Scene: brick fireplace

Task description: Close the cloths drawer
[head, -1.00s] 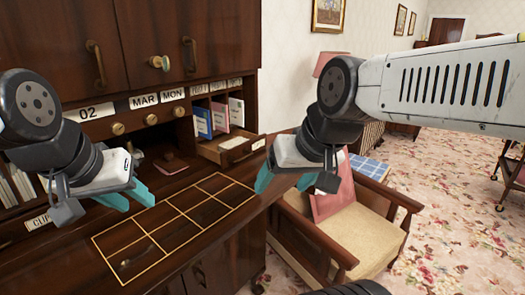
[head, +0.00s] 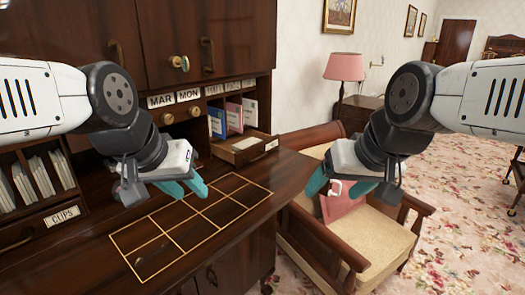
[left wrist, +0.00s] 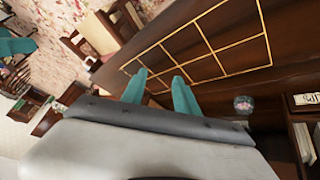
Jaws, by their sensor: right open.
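A small wooden drawer (head: 245,148) stands pulled out at the right end of the dark desk's cubby row in the head view. Its front carries a pale label too small to read. My left gripper (head: 192,193) is over the desk top, left of and nearer than the drawer, with its fingers apart and empty. The same fingers show apart in the left wrist view (left wrist: 160,76). My right gripper (head: 334,190) is open and empty, right of the drawer and apart from it, in front of the armchair.
Blue and pink folders (head: 233,117) stand in a slot above the drawer. Cupboard doors (head: 180,35) hang above. An armchair (head: 380,235) with a pink cushion stands right of the desk.

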